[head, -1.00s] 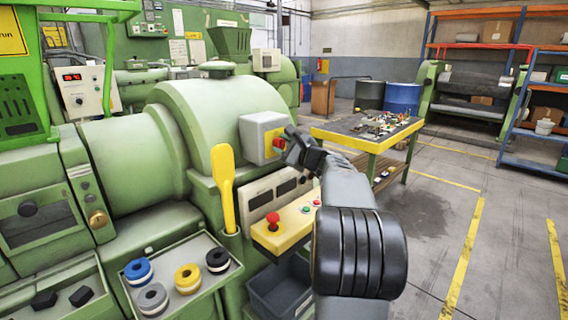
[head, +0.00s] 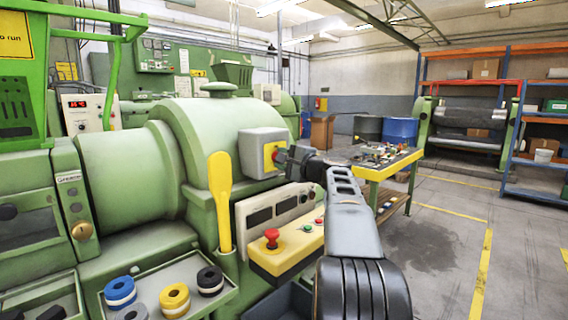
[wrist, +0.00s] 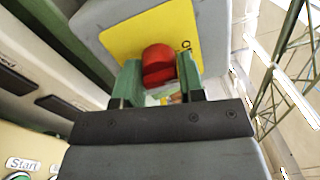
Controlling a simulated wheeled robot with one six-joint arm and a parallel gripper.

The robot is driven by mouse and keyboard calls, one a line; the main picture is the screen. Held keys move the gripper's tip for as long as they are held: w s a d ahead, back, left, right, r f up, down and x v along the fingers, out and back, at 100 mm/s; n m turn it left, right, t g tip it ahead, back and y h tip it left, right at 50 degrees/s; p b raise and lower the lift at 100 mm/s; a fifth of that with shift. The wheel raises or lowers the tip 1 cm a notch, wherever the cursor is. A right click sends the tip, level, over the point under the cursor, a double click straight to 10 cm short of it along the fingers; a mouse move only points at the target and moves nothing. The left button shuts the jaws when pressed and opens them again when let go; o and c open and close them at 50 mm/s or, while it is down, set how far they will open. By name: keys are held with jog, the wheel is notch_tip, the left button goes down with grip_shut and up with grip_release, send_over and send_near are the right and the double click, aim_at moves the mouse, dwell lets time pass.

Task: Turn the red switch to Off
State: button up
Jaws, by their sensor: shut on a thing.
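The red switch (wrist: 158,63) is a round red knob on a yellow plate (wrist: 118,40). The plate is on the front of a grey box (head: 255,150) on the green machine. In the wrist view the knob sits between the two green-tipped fingers of my gripper (wrist: 158,82), which are shut on it. A dark mark shows on the plate right of the knob, partly hidden by a finger. In the head view my gripper (head: 284,157) reaches the plate from the right and hides most of the knob.
Below the box are a panel with dark displays (head: 275,212) and a yellow-edged button console with a red mushroom button (head: 272,237). A yellow paddle (head: 220,200) stands left of the box. A tray (head: 222,297) holds several coloured rings. Open floor lies to the right.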

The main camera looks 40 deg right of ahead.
jog(key=shift+f, duration=0.3)
jog(key=o, duration=0.9)
jog(key=shift+r, duration=0.15)
jog(key=s, duration=0.4)
jog(key=s+d, duration=0.1)
jog(key=s, duration=0.4)
jog(key=s+d, duration=0.1)
jog(key=s, duration=0.3)
jog(key=shift+s+d+f+b, duration=0.2)
jog(key=shift+s+f+b, duration=0.1)
